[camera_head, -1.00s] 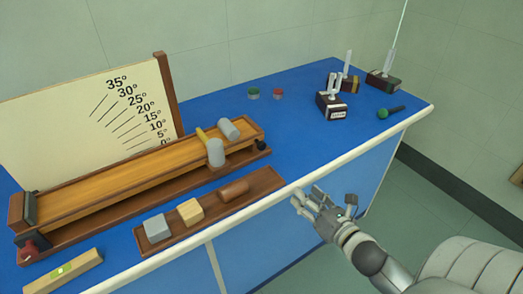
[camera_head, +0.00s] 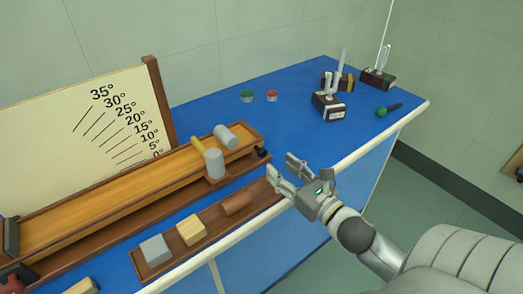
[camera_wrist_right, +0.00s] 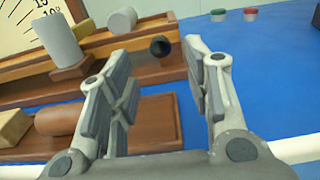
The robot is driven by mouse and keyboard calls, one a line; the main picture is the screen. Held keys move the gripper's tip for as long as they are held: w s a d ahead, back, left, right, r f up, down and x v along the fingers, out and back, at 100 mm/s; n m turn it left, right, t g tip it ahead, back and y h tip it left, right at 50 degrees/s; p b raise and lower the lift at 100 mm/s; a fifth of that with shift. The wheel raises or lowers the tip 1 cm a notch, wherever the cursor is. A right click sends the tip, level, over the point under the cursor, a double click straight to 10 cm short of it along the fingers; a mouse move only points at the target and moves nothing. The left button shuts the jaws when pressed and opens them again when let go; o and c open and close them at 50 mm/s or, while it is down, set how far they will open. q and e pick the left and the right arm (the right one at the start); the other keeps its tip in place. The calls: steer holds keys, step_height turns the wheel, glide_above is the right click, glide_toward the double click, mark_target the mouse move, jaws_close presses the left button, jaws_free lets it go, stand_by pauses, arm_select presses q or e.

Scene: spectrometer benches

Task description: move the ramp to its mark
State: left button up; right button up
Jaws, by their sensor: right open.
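The ramp (camera_head: 110,192) is a long wooden channel on the left of the blue bench, in front of a white angle board (camera_head: 105,120). A black knob (camera_head: 262,152) sits at its right end; the knob also shows in the right wrist view (camera_wrist_right: 160,47). Two grey cylinders (camera_head: 214,164) and a yellow-handled piece stand by that end. My right gripper (camera_head: 281,168) is open and empty, above the front edge, right of and nearer than the knob. In the right wrist view its open fingers (camera_wrist_right: 158,70) frame the knob, apart from it. My left gripper is not in view.
A brown tray (camera_head: 262,196) in front of the ramp holds a grey block (camera_head: 154,249), a wooden block (camera_head: 191,230) and a brown cylinder (camera_head: 236,204). Tuning forks on boxes (camera_head: 328,104) and a green-headed mallet (camera_head: 383,112) are at right. The middle right of the bench is clear.

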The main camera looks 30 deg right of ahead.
mark_target(264, 154)
steer(key=w, duration=0.2)
steer(key=shift+w+r, duration=0.1)
steer(key=shift+w, duration=0.2)
steer(key=w, duration=0.3)
steer(key=w+p, duration=0.1)
steer(key=shift+w+a, duration=0.15)
steer(key=shift+a, duration=0.1)
steer(key=shift+w+a, duration=0.1)
steer(key=shift+w, duration=0.8)
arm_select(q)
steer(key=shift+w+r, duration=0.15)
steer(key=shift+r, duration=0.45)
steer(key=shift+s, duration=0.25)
arm_select(e)
jaws_close()
